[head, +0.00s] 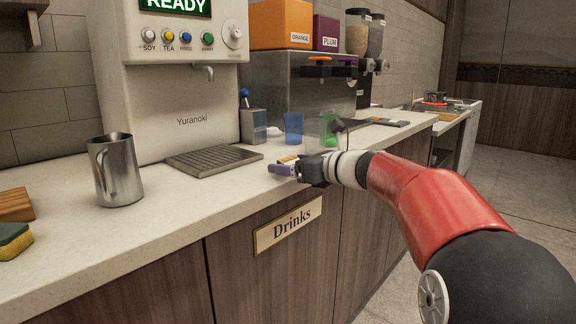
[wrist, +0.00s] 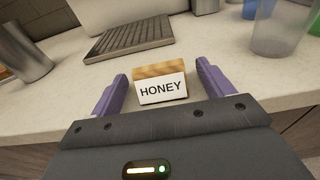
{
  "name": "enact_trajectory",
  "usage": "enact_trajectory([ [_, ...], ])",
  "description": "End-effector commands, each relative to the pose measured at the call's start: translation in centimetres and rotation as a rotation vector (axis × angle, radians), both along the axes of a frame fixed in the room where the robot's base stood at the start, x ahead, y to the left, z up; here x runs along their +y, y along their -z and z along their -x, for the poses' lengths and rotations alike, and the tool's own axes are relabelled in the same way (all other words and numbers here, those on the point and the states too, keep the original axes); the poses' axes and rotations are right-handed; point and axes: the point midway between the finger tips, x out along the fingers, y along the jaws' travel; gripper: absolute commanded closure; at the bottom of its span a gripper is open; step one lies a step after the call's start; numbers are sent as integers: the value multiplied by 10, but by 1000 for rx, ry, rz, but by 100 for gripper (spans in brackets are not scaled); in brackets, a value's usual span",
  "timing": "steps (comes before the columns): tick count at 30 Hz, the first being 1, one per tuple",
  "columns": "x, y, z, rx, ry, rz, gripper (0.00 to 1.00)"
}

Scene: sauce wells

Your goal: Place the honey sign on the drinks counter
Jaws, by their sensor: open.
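The honey sign (wrist: 161,89) is a small white card reading "HONEY" on a wooden block. In the wrist view it stands upright on the light drinks counter (wrist: 70,103), between the two purple fingers of my gripper (wrist: 160,88). The fingers are open, with a gap on each side of the sign. In the head view my gripper (head: 283,165) is low over the counter's front edge, above the "Drinks" plate (head: 288,224). Only a bit of the sign's wooden block (head: 287,159) shows there; its lettering is hidden.
A drip tray (head: 213,160) lies under the dispenser (head: 165,90). A metal pitcher (head: 116,170) stands at the left, near a sponge (head: 14,242). A blue cup (head: 293,128) and a green cup (head: 328,130) stand behind my gripper.

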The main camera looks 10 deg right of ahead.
Motion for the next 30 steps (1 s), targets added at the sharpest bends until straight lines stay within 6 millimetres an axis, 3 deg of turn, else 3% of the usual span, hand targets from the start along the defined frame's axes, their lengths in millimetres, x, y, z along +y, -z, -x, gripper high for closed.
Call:
enact_trajectory([
  [6,15,4,-20,0,-2,1,20],
  [14,16,5,-21,0,0,1,21],
  [24,16,5,-21,0,0,1,66],
  [26,16,5,-21,0,0,1,71],
  [30,16,5,-21,0,0,2,71],
])
